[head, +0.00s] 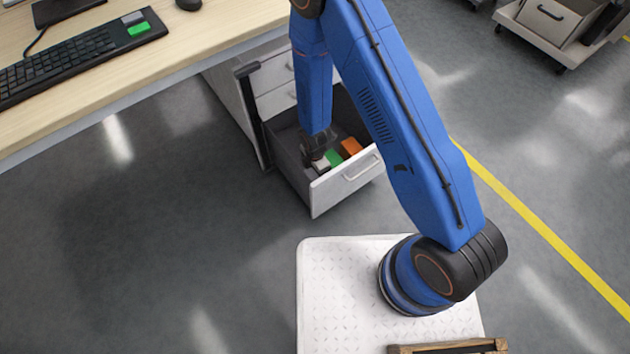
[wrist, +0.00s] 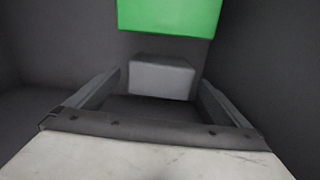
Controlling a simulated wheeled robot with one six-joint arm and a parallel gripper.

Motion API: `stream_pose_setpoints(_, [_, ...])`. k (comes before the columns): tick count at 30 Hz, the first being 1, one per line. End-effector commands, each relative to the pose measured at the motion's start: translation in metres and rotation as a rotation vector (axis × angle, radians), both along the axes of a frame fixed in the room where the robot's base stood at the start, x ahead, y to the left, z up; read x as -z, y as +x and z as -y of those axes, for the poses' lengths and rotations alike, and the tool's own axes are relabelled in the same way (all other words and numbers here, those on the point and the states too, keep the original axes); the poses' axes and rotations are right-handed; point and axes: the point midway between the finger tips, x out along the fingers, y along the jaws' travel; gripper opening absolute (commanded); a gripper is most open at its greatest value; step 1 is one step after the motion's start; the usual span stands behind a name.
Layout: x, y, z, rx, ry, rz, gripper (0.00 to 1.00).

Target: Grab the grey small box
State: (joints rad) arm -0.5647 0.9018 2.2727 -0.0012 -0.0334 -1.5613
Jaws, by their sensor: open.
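The grey small box (wrist: 160,77) lies on the dark floor of an open drawer (head: 343,186). In the wrist view it sits between and just beyond the two fingers of my gripper (wrist: 159,88), with a gap on each side. My gripper is open and holds nothing. In the head view the gripper (head: 316,148) is down inside the drawer and partly covers the grey box (head: 320,165). A second grey block (head: 132,18) sits on the keyboard on the desk.
A green box (wrist: 168,15) lies close beyond the grey one, and an orange box (head: 351,146) lies beside the green one in the drawer. The drawer walls and its white front with a handle (head: 361,167) enclose the gripper. The desk (head: 215,30) stands at left.

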Motion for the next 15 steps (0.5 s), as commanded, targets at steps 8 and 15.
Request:
stream_pose_setpoints(8, [0.0006,-0.0001,0.0001,0.000,0.000,0.000,0.90])
stream_pose_setpoints(15, [0.0005,-0.0001,0.0001,0.000,0.000,0.000,0.34])
